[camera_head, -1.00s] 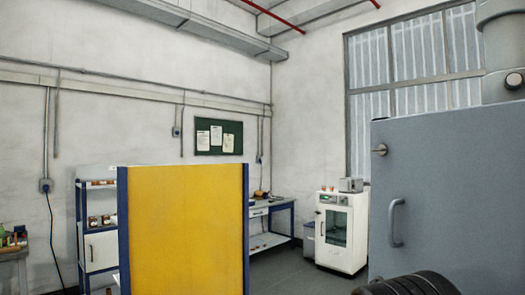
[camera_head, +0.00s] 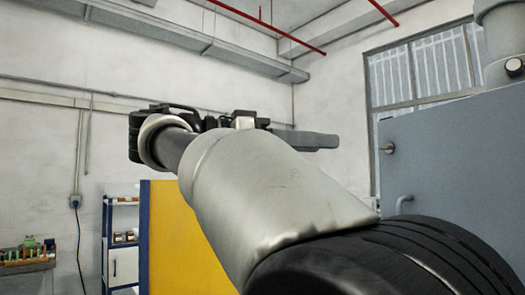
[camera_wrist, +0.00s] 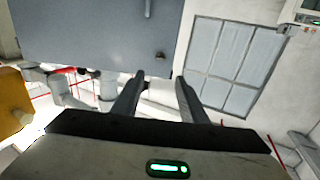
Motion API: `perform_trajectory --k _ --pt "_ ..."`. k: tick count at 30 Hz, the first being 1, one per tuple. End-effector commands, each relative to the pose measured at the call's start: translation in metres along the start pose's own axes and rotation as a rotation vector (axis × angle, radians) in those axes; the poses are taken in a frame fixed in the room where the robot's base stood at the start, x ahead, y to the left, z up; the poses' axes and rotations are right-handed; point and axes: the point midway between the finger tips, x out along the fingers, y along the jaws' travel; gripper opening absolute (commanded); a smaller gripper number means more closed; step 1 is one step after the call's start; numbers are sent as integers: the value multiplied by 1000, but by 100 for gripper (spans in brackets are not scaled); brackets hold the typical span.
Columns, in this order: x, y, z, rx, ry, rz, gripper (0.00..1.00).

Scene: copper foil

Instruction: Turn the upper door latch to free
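The upper door latch (camera_head: 388,148) is a small metal knob on the grey-blue cabinet door (camera_head: 440,150), near its upper left edge. It also shows in the wrist view (camera_wrist: 159,56), where the scene is turned upside down. My gripper (camera_head: 318,140) is in the air left of the latch in the head view, pointing right. In the wrist view my gripper (camera_wrist: 159,77) has its two fingers apart with nothing between them. The latch shows just beyond the fingertips in that picture, and the fingers do not appear to touch it. How far the latch is turned is hard to tell.
A door handle (camera_head: 404,204) sits below the latch, partly hidden by my arm. A yellow panel (camera_head: 185,240) with blue edges stands behind my arm. A blue-framed shelf (camera_head: 122,240) and a workbench (camera_head: 28,262) are at the left.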

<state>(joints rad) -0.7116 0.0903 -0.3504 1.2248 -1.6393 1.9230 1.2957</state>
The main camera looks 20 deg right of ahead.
Motion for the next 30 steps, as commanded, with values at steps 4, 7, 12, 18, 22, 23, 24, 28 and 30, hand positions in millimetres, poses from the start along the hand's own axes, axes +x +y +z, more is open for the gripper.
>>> perform_trajectory --k 4,7,12,18,22,23,24,28,30 --pt "34 1 -1 -3 -2 2 39" --pt "57 1 0 -3 -3 1 39" --pt "93 0 -1 -5 -2 1 39" --pt "124 -1 0 -5 -2 -1 39" --pt "135 -1 0 -5 -2 -2 39" --pt "137 -1 0 -5 -2 -3 39" --pt "138 -1 1 -5 -3 -3 39" --pt "140 -1 1 -5 -2 -3 39" --pt "139 -1 1 -5 -2 -3 39"
